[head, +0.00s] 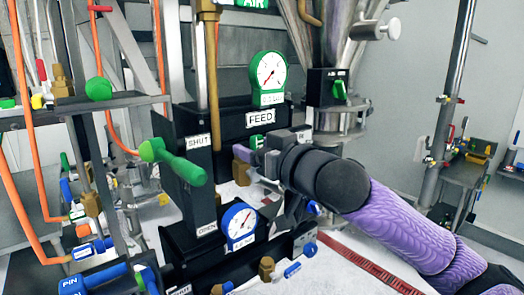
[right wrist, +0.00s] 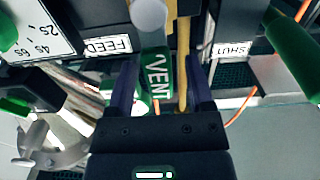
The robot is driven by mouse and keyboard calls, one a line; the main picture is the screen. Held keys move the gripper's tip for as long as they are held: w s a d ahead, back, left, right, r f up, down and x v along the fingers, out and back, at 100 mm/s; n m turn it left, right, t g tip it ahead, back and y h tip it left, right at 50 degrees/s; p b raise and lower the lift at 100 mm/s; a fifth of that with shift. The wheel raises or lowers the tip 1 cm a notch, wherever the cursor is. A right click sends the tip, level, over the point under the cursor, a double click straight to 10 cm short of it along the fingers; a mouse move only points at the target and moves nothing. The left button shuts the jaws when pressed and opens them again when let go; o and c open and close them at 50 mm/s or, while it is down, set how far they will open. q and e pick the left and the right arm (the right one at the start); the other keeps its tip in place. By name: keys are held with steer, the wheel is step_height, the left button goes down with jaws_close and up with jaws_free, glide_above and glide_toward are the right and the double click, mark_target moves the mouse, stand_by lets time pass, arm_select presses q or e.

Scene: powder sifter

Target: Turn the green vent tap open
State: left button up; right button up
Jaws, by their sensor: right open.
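A green part marked VENT (right wrist: 158,72) lies between the two fingers of my right gripper (right wrist: 162,88) in the right wrist view. The fingers are open, one on each side of it; I cannot tell whether they touch it. In the head view a bit of the green vent part (head: 258,142) shows under the FEED label, and my right gripper (head: 243,160) is beside it, largely hidden by my wrist. A pale round end (right wrist: 148,14) shows above the VENT marking in the wrist view. My left gripper is not in view.
A large green lever (head: 175,160) stands left, by a post labelled SHUT and OPEN. A green-rimmed gauge (head: 270,72) sits above, a blue-rimmed gauge (head: 239,222) below. A black box with a green switch (head: 339,89) is on the column. Orange pipes (head: 95,75) fill the left.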

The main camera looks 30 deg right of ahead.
steer(key=s+b, duration=0.7)
steer(key=s, duration=0.3)
steer(key=shift+d+b, duration=0.35)
steer(key=shift+b, duration=0.05)
steer(key=shift+w, duration=0.1)
